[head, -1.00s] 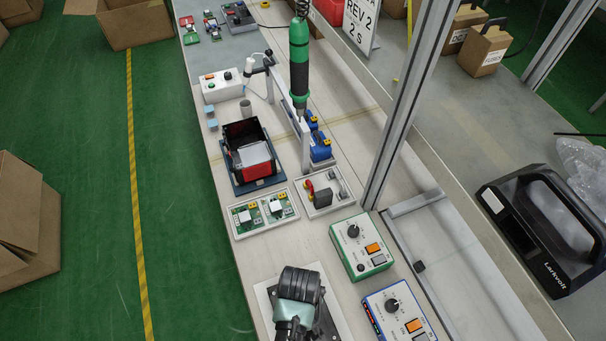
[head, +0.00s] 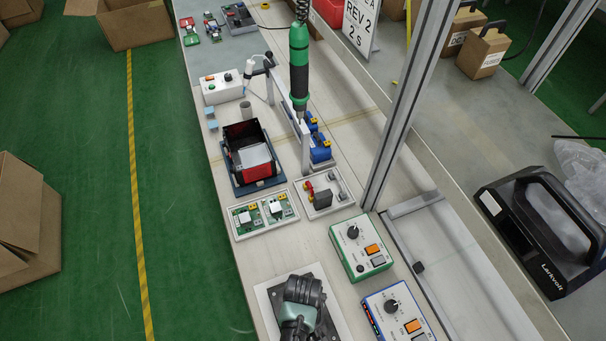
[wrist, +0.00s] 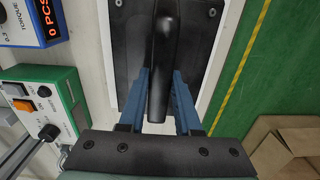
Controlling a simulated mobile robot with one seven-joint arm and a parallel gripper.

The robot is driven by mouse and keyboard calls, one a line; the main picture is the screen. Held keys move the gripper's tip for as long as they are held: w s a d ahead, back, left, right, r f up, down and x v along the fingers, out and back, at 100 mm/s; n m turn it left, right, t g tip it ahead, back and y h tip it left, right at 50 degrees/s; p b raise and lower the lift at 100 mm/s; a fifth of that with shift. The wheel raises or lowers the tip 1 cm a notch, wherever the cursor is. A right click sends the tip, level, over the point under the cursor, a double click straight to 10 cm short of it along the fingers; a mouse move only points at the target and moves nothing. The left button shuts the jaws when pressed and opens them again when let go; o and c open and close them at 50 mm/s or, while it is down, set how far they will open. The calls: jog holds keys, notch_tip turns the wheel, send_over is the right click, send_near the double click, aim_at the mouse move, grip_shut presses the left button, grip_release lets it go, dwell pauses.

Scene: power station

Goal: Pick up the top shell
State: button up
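The top shell (wrist: 162,25) is a black piece with a raised bar-like handle, seen in the wrist view on a black plate with a white border. In the head view its black body (head: 325,318) is mostly hidden under my wrist at the bottom. My gripper (wrist: 161,76) has its two blue fingers on either side of the handle, pointing down at it. The fingers look open, with pale gaps beside the near end of the handle. Contact with the handle cannot be made out. In the head view my wrist (head: 301,292) hides the fingers.
A green-framed control box (head: 361,246) and a blue-framed one (head: 399,312) stand close on the right. Circuit boards in a tray (head: 264,213) and a red-black housing (head: 248,153) lie beyond. A green screwdriver (head: 299,62) hangs above. A metal post (head: 408,105) rises at right.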

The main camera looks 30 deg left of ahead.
grip_shut()
dwell(0.9)
